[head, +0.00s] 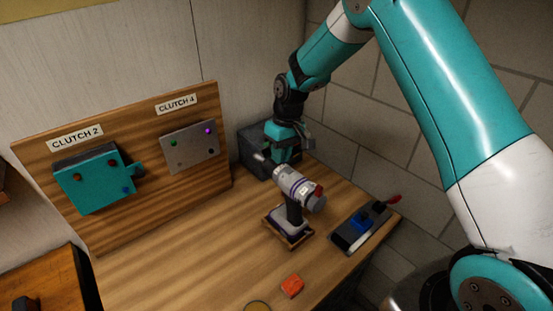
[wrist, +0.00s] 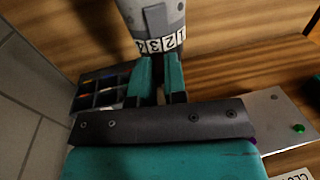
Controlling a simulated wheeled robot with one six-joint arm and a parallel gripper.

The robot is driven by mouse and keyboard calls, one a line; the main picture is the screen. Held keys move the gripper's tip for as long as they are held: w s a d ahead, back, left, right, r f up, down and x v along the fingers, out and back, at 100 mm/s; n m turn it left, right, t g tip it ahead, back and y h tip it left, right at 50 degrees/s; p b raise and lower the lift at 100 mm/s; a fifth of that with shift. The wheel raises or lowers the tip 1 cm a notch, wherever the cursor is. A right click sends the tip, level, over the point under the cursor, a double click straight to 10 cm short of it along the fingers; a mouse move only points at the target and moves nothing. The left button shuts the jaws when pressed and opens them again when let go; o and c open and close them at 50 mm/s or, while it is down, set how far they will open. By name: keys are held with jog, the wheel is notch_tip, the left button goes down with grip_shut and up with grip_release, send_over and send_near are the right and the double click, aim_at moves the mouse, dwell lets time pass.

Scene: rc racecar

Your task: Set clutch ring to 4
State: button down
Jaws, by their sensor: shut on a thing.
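A grey and purple cordless drill (head: 297,190) stands upright in a wooden holder on the bench, its nose toward the back left. In the wrist view, the drill (wrist: 158,14) comes in from the top, with the clutch ring (wrist: 167,44) as a pale band of dark numerals, 1, 2 and 3 among them. My gripper (head: 285,158) is over the drill's front end in the head view. In the wrist view, my gripper's (wrist: 158,64) two teal fingers reach the ring and are shut on it. The setting mark cannot be made out, and the fingers hide part of the ring.
A wooden board (head: 140,205) behind carries a teal box (head: 95,180) under "CLUTCH 2" and a grey plate (head: 190,147) under "CLUTCH 4". A dark compartment box (head: 252,152) stands behind the drill.

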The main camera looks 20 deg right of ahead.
jog(key=shift+w+d+f+g+y+p, duration=0.25)
jog(key=shift+d+y+p, duration=0.2)
jog(key=shift+y, duration=0.45)
jog(key=shift+d+f+g+y+p, duration=0.15)
jog(key=shift+d+g+y+p, duration=0.2)
jog(key=shift+y, duration=0.55)
jog(key=shift+w+d+f+g+y+p, duration=0.2)
jog(key=shift+d+g+y+p, duration=0.25)
jog(key=shift+y, duration=0.45)
jog(key=c, duration=1.2)
grip_release()
jog(key=shift+o, duration=0.2)
jog(key=p+v, duration=0.3)
jog(key=v, duration=0.9)
jog(key=shift+s+d, duration=0.15)
jog(key=shift+d, duration=0.05)
jog(key=shift+a+f, duration=0.1)
jog(key=shift+a, duration=0.05)
